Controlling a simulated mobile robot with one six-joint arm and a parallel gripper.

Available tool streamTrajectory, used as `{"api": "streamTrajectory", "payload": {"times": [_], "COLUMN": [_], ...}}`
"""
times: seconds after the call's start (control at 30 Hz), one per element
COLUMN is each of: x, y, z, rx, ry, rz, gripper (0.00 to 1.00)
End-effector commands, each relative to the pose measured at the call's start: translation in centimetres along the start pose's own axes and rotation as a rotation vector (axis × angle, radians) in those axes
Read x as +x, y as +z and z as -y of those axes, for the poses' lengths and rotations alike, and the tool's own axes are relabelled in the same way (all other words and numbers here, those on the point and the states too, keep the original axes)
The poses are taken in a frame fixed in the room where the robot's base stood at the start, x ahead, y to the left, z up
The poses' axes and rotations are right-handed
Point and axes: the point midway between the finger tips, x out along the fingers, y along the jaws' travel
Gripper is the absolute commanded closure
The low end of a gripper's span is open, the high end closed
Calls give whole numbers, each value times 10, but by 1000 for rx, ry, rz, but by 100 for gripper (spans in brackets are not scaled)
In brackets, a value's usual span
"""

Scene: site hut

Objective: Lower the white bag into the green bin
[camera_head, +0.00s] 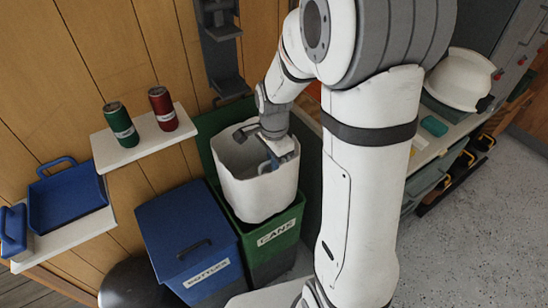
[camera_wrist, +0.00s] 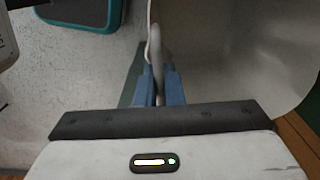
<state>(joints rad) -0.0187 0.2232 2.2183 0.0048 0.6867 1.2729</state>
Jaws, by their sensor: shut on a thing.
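The white bag (camera_head: 258,196) is open-topped and upright at the mouth of the green bin (camera_head: 285,233), labelled CANS. The bin's lid (camera_head: 207,126) stands open behind it. The bag's bottom meets the bin's front rim in the picture; I cannot tell how deep it sits. My gripper (camera_head: 272,160) is at the bag's top opening. In the wrist view, my gripper (camera_wrist: 159,88) has its blue fingers shut on a pale looped handle (camera_wrist: 156,45) of the bag. The bag's wall (camera_wrist: 235,60) fills the right side there.
A closed blue bin (camera_head: 190,235) labelled BOTTLES stands left of the green bin. A wall shelf (camera_head: 150,140) holds a green can (camera_head: 121,127) and a red can (camera_head: 162,108). A blue tray (camera_head: 68,195) sits on a lower shelf. Grey floor (camera_head: 480,210) is open at right.

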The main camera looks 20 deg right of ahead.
Motion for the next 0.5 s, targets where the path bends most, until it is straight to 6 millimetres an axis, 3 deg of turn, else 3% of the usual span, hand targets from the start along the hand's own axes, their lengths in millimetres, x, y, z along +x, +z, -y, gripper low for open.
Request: {"api": "streamTrajectory", "payload": {"times": [0.5], "x": [44], "y": [0], "z": [0], "rx": [-1], "ry": [0], "rz": [0], "gripper": [100]}}
